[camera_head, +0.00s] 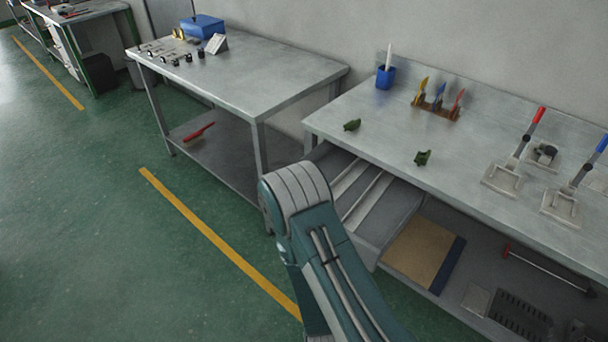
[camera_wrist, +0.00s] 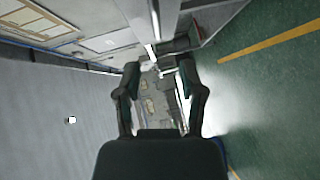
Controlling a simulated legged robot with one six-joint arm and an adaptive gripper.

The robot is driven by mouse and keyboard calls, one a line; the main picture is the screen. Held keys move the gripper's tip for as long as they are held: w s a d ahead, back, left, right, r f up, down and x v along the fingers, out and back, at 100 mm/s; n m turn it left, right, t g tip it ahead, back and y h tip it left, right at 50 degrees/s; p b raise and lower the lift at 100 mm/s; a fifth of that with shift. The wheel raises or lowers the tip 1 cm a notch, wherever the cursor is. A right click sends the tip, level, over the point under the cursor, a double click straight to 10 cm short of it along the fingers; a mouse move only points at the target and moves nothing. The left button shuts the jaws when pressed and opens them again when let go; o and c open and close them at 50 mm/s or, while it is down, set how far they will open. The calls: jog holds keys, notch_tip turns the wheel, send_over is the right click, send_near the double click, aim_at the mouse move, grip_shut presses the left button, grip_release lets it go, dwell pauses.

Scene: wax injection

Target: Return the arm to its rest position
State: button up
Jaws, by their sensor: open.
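My arm shows in the head view, rising from the bottom and bent at a grey-capped joint, in front of the gap between two metal tables. My gripper is out of sight in the head view. In the wrist view my gripper (camera_wrist: 160,85) is open, its two dark fingers spread apart. I see nothing held between them. The wrist view looks out along the room, turned on its side, with the green floor at the right.
The right workbench (camera_head: 380,130) holds two small green pieces (camera_head: 423,158), a blue cup (camera_head: 386,77), a tool holder (camera_head: 437,108) and hand presses (camera_head: 505,178). An open drawer (camera_head: 372,205) juts out close to my arm. The left table (camera_head: 255,85) is mostly bare. The floor at left is clear.

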jog(key=w+d+r+m+g+y, duration=0.1)
jog(key=w+r+m+g, duration=0.15)
jog(key=r+m, duration=0.45)
jog(key=w+d+r+m+g, duration=0.1)
jog(key=w+r+m+g, duration=0.15)
jog(key=r, duration=0.85)
jog(key=s+d+r+m+g, duration=0.3)
jog(key=s+r, duration=0.4)
jog(key=s, duration=0.3)
jog(key=s+d+r+m+g+h, duration=0.1)
jog(key=s+d+r+m+g, duration=0.1)
jog(key=s+d+r+m, duration=0.2)
jog(key=s+r, duration=0.3)
jog(key=s, duration=0.4)
jog(key=shift+s+d+r+g, duration=0.3)
jog(key=shift+r+g, duration=0.1)
